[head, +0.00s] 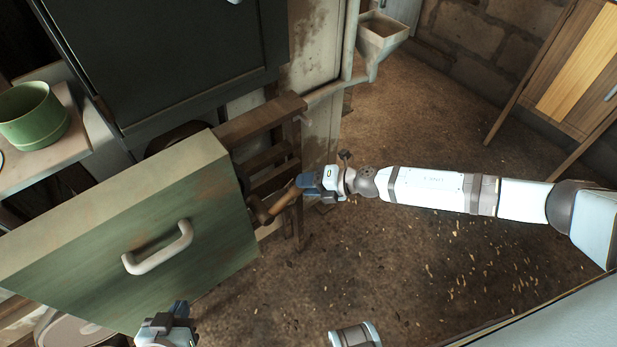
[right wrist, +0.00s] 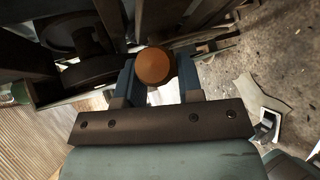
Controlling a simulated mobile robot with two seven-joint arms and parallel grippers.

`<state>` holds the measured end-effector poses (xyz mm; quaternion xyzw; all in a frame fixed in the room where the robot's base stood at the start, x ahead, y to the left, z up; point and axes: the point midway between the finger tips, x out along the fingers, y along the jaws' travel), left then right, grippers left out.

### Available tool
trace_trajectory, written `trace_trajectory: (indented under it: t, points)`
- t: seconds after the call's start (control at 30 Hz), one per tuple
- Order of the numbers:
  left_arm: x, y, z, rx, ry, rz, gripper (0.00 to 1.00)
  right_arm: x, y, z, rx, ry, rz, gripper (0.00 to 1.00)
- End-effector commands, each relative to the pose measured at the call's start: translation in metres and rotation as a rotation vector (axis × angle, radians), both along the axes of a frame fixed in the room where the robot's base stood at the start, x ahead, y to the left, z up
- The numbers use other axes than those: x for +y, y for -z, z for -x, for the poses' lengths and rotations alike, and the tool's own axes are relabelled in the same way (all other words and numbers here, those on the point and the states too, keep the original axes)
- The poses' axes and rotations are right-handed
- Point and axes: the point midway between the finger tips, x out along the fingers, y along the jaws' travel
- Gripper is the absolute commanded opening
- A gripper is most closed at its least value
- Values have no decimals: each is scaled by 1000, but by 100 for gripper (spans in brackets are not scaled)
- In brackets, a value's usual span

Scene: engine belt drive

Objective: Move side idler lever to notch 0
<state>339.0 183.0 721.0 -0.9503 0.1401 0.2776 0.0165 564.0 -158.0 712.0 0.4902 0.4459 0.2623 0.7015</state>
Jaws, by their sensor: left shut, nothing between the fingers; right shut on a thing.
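The side idler lever shows as a brown handle (head: 284,201) beside the brown slatted frame, to the right of the green panel. My right gripper (head: 305,184) is shut on its upper end. In the right wrist view the lever's round orange end (right wrist: 153,66) sits between the two blue fingers (right wrist: 154,85). The lever's lower part and its notches are hidden or too dark to tell, so I cannot tell which notch it is in. My left gripper (head: 180,310) is shut and empty at the bottom, in front of the green panel's lower edge.
The green panel (head: 200,255) with a white handle (head: 158,248) fills the left. The slatted frame (head: 262,125) stands behind the lever. A dark wheel (right wrist: 85,70) shows in the right wrist view. A hopper (head: 382,35) stands at the back. The floor to the right is open.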

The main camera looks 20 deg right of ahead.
Motion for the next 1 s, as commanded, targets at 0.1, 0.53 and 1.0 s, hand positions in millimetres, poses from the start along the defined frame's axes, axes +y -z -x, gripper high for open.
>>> trace_trajectory:
  t: [0.1,0.53,1.0]
  points:
    - [0,-3,0,6,-2,3,0,1,-3,0,-4,0,10,0]
    - [1,-1,1,12,-4,4,0,1,-3,0,-9,-2,16,0]
    - [1,-3,0,8,-4,5,0,-1,-3,1,-6,0,15,59]
